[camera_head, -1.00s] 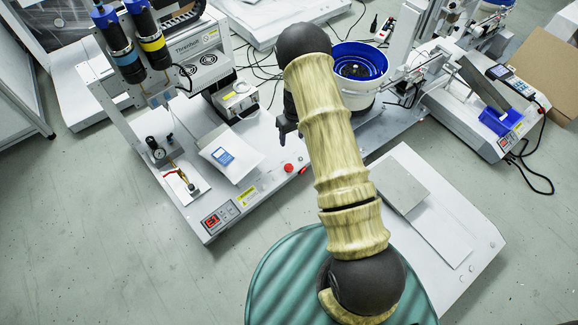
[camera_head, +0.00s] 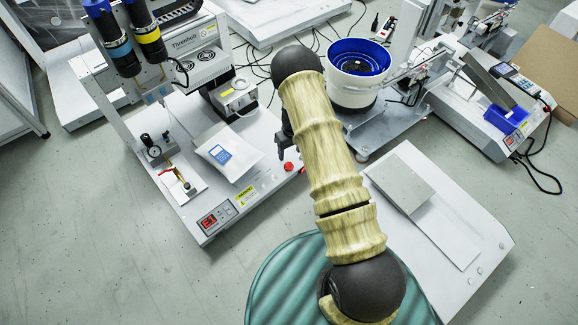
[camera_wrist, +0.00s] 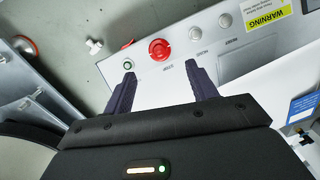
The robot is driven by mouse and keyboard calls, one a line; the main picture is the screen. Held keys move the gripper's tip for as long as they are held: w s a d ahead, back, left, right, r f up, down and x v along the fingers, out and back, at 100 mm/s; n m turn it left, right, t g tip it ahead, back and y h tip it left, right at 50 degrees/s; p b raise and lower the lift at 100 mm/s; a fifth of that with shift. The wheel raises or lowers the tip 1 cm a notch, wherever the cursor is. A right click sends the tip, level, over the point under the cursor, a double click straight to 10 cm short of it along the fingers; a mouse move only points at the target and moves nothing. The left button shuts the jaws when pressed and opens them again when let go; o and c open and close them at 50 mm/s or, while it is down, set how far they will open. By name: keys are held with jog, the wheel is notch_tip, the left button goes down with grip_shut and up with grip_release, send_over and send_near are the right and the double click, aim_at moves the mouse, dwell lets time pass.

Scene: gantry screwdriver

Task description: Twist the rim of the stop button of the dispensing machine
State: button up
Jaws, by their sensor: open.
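The red stop button (camera_head: 288,167) sits on the front edge of the white dispensing machine (camera_head: 232,195), close to its right corner. In the wrist view the same red stop button (camera_wrist: 159,49) stands on the white panel beyond the fingertips, roughly centred between them and apart from them. My gripper (camera_wrist: 159,78) is open and empty, with two dark fingers pointing at the panel. In the head view my gripper (camera_head: 281,138) is mostly hidden behind my arm, up and left of the button.
Beside the stop button in the wrist view are a green-ringed button (camera_wrist: 128,65) and silver buttons (camera_wrist: 195,33). A yellow warning label (camera_wrist: 268,16) lies right. A white bowl feeder with a blue inside (camera_head: 358,60) stands behind my arm. A white platform (camera_head: 455,225) is at right.

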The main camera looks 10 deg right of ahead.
aim_at(289, 164)
jog(key=f+b, duration=0.1)
jog(key=f, duration=0.2)
jog(key=f+b, duration=0.2)
jog(key=f, duration=0.2)
jog(key=shift+a+f, duration=0.2)
jog(key=shift+f, duration=0.05)
